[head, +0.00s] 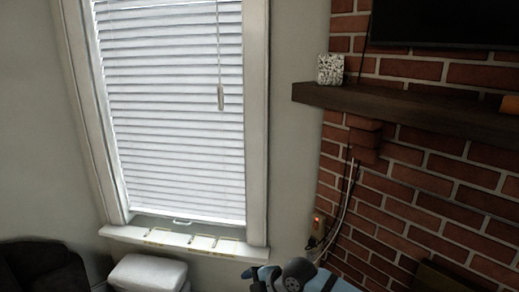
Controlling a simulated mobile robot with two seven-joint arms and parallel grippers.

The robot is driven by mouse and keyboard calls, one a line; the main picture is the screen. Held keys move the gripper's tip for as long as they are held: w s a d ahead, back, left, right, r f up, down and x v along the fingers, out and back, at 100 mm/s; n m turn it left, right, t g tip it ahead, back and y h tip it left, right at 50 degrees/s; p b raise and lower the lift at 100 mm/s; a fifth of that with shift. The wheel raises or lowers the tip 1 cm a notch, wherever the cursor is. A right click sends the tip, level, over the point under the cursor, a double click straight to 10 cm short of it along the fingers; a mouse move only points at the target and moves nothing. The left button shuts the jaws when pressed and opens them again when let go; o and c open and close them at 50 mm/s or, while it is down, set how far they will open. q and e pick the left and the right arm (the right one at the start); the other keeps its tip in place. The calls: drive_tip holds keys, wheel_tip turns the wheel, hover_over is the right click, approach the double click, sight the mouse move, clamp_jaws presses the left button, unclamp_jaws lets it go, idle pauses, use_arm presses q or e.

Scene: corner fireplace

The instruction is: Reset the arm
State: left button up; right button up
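No gripper shows clearly in the head view. A blue and dark grey piece, probably part of my own arm, shows at the bottom edge right of centre. Its fingers, if any, are out of the frame or cannot be made out. My other arm is not in view.
A window with white blinds (175,110) has a white sill (185,241) below it. A dark wooden mantel (400,108) juts from the brick wall (400,190), with a speckled box (330,69) on it. A white bin-like object (148,274) and a dark chair (42,268) stand lower left.

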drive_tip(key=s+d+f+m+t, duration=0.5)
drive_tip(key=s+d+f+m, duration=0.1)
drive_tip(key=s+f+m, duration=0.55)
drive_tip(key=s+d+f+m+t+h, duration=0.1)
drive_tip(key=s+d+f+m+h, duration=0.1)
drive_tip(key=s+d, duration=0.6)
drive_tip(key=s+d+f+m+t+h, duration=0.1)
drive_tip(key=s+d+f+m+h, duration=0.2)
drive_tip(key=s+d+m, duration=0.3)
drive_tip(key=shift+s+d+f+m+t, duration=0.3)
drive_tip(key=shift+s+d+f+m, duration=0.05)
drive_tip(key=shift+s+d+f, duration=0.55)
